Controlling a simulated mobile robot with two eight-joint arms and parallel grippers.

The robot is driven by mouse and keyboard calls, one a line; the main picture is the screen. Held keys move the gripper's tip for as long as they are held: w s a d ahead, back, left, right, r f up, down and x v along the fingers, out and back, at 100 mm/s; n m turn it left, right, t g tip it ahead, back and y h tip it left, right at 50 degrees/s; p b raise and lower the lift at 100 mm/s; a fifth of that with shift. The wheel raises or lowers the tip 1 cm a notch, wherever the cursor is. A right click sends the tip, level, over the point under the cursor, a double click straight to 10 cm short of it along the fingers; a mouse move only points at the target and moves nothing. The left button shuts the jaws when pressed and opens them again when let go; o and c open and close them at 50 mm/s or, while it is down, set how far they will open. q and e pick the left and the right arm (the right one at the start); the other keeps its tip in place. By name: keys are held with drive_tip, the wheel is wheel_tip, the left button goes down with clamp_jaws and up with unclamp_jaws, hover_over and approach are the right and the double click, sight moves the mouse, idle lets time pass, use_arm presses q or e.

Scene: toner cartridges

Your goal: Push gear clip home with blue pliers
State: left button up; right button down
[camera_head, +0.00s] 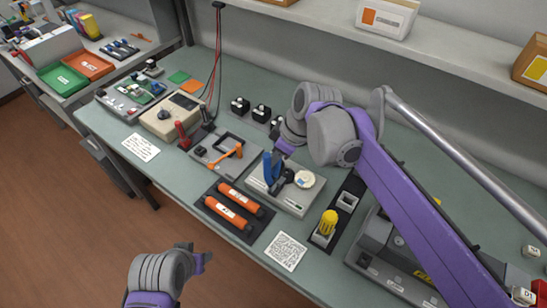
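The blue pliers (271,172) stand upright, handles up, at a grey fixture (291,207) in the middle of the bench. A round cream gear-like part (304,179) sits on the fixture just right of them. The gear clip itself is too small to make out. My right gripper (284,149) is close above and to the right of the plier handles. Its fingers are mostly hidden by its wrist, so I cannot tell whether it touches or grips them. My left gripper (204,260) is off the bench's front edge, away from the pliers; its finger opening is unclear.
Two orange cartridges (232,205) lie on a dark mat in front. A grey fixture with an orange handle (233,151) is left of the pliers. A yellow-handled tool (328,223) stands in a holder to the right. A printed card (285,251) lies near the front edge.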

use_arm(q)
wheel_tip(320, 180, up, 6)
drive_tip(key=w+p, duration=0.1)
drive_tip(key=p, duration=0.3)
drive_tip(key=shift+w, duration=0.4)
use_arm(e)
wheel_tip(320, 180, up, 7)
drive_tip(key=shift+r, duration=0.15)
